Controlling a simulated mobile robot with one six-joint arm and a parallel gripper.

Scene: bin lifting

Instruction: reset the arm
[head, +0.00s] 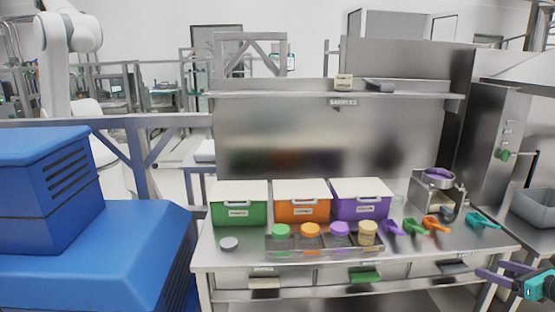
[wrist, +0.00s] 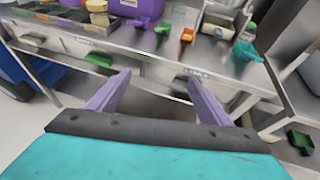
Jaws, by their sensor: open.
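My gripper (head: 503,274) is at the lower right of the head view, with purple fingers and a teal body. It is open and empty, in front of the table's right end. In the wrist view my gripper's two purple fingers (wrist: 152,96) are spread apart, with nothing between them but the table's front edge and lower shelf beyond. My arm behind the gripper is mostly out of the head view.
A steel table (head: 420,258) holds green (head: 239,212), orange (head: 302,209) and purple (head: 362,207) bins with white lids. A tray (head: 290,252) of jars stands in front. Several scoops lie at right. A grey tub (head: 535,205) stands far right.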

